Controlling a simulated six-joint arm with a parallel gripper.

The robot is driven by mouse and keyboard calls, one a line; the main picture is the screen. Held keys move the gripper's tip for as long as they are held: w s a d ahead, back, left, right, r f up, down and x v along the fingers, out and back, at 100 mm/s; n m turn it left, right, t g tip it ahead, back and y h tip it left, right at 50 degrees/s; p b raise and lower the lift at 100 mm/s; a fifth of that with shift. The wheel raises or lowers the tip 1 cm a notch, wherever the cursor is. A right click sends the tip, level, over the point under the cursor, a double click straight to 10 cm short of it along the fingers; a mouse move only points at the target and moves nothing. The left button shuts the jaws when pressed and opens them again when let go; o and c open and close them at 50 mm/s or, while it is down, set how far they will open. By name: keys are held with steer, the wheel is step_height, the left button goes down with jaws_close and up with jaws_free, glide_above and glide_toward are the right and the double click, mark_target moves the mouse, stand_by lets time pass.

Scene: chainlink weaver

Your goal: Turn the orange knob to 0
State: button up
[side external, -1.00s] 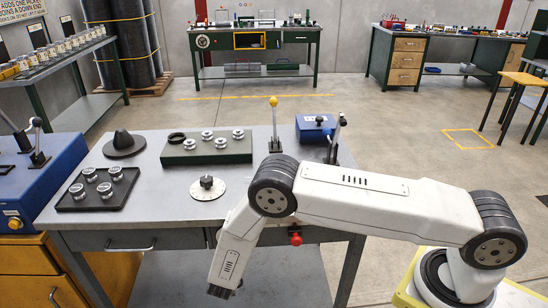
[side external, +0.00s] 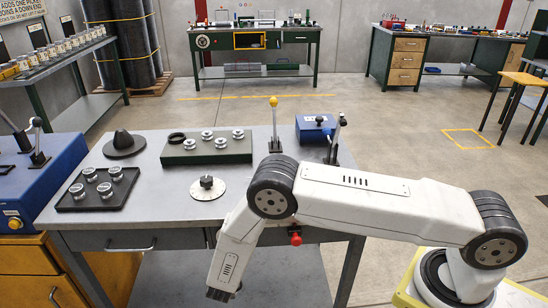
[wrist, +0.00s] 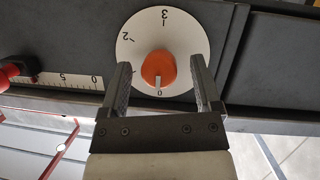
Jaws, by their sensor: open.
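The orange knob (wrist: 158,69) shows in the wrist view, on a round white dial (wrist: 190,38) fixed to a dark grey face. The numbers 0, 2 and 3 are readable on the dial; part of it is hidden behind my gripper. A pale mark at the knob's lower edge points down at the 0. My gripper (wrist: 161,62) is open, with one finger on each side of the knob and a visible gap on both sides. In the side view my gripper (side external: 220,294) hangs low in front of the bench, and the orange knob is not visible there.
A red knob (wrist: 9,73) sits left of the dial by a white scale (wrist: 70,82); it also shows on the bench front in the side view (side external: 295,238). The grey benchtop (side external: 275,195) holds a black tray (side external: 75,204), a green block (side external: 180,158) and levers.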

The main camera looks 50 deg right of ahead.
steer(key=v, duration=0.6)
steer(key=shift+s+a, duration=0.25)
steer(key=shift+a, duration=0.05)
steer(key=shift+r, duration=0.15)
steer(key=w+r+y, duration=0.1)
steer(key=r+y, duration=0.1)
steer(key=w+r+n+y, duration=0.1)
steer(key=w+r, duration=0.1)
steer(key=r, duration=0.1)
steer(key=w+r+t+y, duration=0.1)
steer(key=w+r+y, duration=0.1)
steer(key=shift+w+d+r+n+y, duration=0.2)
steer(key=shift+d+r+n+y, duration=0.1)
steer(key=shift+d+n, duration=0.1)
step_height(320, 180, up, 6)
steer(key=s+d+n+y, duration=0.2)
steer(key=y, duration=0.2)
steer(key=s+d+r+n+g, duration=0.2)
steer(key=s+d, duration=0.3)
steer(key=s, duration=0.5)
steer(key=s+d+r+n+g+y, duration=0.1)
steer(key=s+d+r+g, duration=0.3)
steer(key=s, duration=0.7)
steer(key=shift+d+n+g, duration=0.55)
steer(key=shift+n+g, duration=0.05)
steer(key=shift+g, duration=0.1)
